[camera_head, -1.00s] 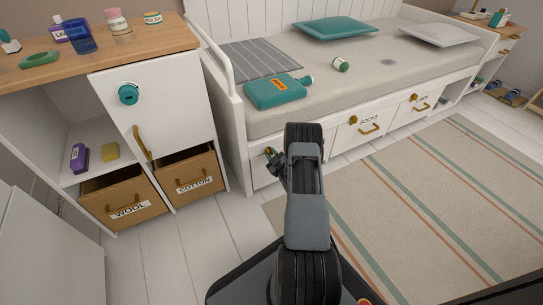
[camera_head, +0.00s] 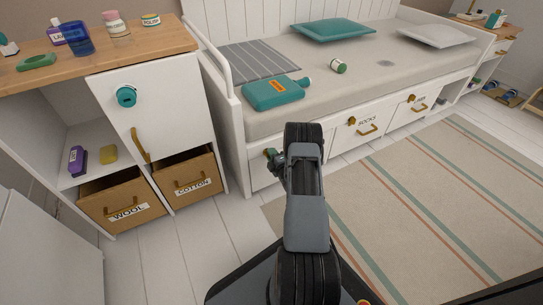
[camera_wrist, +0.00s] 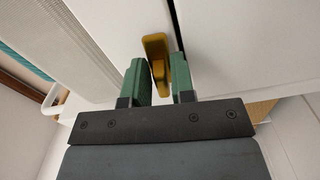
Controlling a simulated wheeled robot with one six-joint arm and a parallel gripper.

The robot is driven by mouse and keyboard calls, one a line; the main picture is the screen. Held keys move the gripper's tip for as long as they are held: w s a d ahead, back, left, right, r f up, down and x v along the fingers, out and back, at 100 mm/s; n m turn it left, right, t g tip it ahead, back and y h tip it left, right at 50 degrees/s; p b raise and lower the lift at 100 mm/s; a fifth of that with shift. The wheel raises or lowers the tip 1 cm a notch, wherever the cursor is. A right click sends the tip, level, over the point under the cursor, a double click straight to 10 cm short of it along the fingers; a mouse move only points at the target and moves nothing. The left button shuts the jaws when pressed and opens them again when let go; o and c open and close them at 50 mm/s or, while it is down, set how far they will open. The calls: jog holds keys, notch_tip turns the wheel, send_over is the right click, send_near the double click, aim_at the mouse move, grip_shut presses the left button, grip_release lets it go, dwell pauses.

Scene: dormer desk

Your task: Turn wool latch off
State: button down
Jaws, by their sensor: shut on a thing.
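My gripper (camera_wrist: 160,78) has its green fingers on both sides of a golden-yellow latch (camera_wrist: 155,48) on a white front in the wrist view. The latch is slightly tilted there, beside a dark gap between panels. In the head view my gripper (camera_head: 271,157) is at the leftmost drawer front (camera_head: 262,176) under the bed, and my arm covers much of that front. Any label on it is hidden. The word WOOL shows on a brown box (camera_head: 124,213) low in the white cabinet.
Two more bed drawers, one labelled SOCKS (camera_head: 366,122), have gold latches and handles. The cabinet door (camera_head: 160,110) with a teal knob stands at the left. A COTTON box (camera_head: 190,186) is beside the WOOL box. The striped rug (camera_head: 430,200) is clear.

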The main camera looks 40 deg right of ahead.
jog(key=shift+n, duration=0.6)
jog(key=c, duration=1.2)
grip_release()
jog(key=shift+o, duration=0.2)
jog(key=shift+s, duration=0.15)
jog(key=s+a+p, duration=0.1)
jog(key=s+p, duration=0.3)
jog(key=s, duration=0.9)
jog(key=shift+s+a+p, duration=0.3)
jog(key=shift+a+p, duration=0.05)
jog(key=shift+a, duration=0.05)
